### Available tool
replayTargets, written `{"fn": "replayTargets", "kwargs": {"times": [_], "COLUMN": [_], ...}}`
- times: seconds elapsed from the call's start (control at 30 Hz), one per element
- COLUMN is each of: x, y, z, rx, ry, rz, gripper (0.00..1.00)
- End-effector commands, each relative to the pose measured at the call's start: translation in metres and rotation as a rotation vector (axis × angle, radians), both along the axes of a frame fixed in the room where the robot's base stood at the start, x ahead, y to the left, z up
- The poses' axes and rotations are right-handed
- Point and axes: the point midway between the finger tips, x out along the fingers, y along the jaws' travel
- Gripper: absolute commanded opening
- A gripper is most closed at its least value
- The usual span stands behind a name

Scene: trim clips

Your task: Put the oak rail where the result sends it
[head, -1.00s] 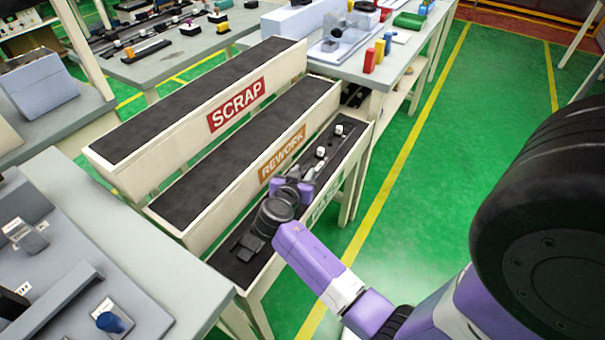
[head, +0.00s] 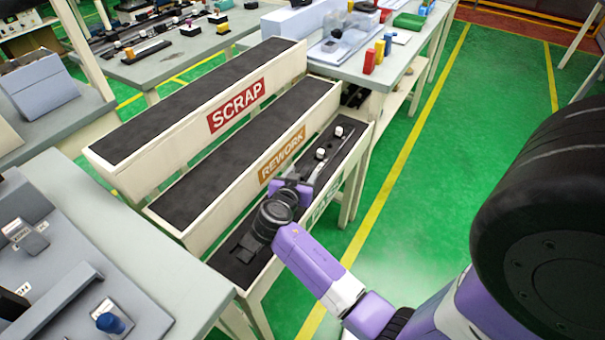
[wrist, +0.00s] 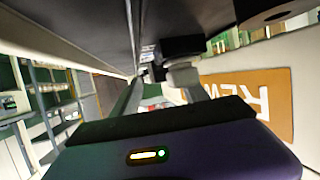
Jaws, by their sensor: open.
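A thin dark rail-like strip with white-topped pieces (head: 320,154) lies in the nearest, lowest trough (head: 262,275). Its wood cannot be told. My gripper (head: 300,186) is low over this trough, at the near end of the strip, with its jaws open. In the wrist view my gripper's fingers (wrist: 160,92) stand apart, with a dark block and a pale piece (wrist: 182,72) just beyond or between them; contact cannot be told. The lowest trough's green label (head: 322,208) is mostly hidden by my arm. The REWORK trough (head: 283,152) and SCRAP trough (head: 236,105) look empty.
A grey bench (head: 150,265) with fixtures and a blue knob stands at the left. A bench (head: 365,72) with coloured blocks stands behind the troughs' far end. The green floor (head: 460,200) at the right is open. The REWORK sign (wrist: 262,100) is close beside my gripper in the wrist view.

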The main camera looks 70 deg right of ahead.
Motion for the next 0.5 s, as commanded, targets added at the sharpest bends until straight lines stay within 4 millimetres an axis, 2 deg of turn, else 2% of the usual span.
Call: {"fn": "replayTargets", "kwargs": {"times": [0.3, 0.5], "x": [-0.001, -0.003], "y": [0.061, 0.091], "z": [0.023, 0.035], "rx": [0.000, 0.000], "ry": [-0.001, -0.001], "rz": [0.006, 0.004], "gripper": [0.52, 0.52]}}
